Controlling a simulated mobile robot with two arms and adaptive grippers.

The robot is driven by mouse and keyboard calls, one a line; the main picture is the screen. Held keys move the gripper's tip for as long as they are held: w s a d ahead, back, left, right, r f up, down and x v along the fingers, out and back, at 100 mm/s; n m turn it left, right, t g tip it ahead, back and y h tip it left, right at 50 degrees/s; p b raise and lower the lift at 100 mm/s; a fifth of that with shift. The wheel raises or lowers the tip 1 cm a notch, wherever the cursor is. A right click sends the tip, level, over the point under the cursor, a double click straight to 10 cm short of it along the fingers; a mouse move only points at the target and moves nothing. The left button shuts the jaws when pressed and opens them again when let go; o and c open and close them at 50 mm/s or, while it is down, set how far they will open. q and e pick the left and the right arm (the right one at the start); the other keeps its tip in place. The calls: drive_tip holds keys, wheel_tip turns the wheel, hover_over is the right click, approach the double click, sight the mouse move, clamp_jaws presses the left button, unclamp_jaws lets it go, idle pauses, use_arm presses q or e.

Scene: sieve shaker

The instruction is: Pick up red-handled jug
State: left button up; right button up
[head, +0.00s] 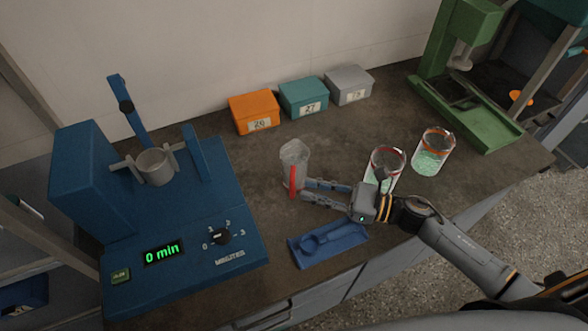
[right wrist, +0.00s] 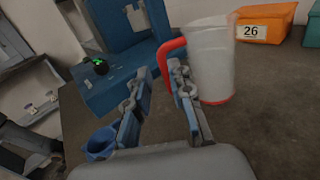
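The red-handled jug (head: 294,153) is clear, and stands upright on the dark bench in the head view. Its red handle (head: 293,180) faces the front edge of the bench. My right gripper (head: 304,188) is open, its fingertips close to the handle. In the right wrist view, the jug (right wrist: 212,58) is beyond and to the right of the fingers. Its handle (right wrist: 163,52) shows in the gap between the open fingertips (right wrist: 158,68). The right finger overlaps the jug's side in that view. I cannot tell whether a finger touches it. My left gripper is not in view.
A blue sieve shaker (head: 205,240) reading "0 min" stands left. Orange (head: 253,110), teal (head: 303,95) and grey (head: 348,83) boxes line the back.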

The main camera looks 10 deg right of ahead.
sight(292, 197)
drive_tip(key=shift+w+a, duration=0.35)
drive_tip(key=shift+a, duration=0.15)
drive_tip(key=p+x, duration=0.2)
drive_tip(key=x, duration=0.1)
drive_tip(key=shift+w+a+f, duration=0.1)
drive_tip(key=shift+w+a, duration=0.15)
drive_tip(key=shift+w+a+f, duration=0.15)
drive_tip(key=shift+w+a, duration=0.05)
drive_tip(key=shift+a, duration=0.2)
clamp_jaws()
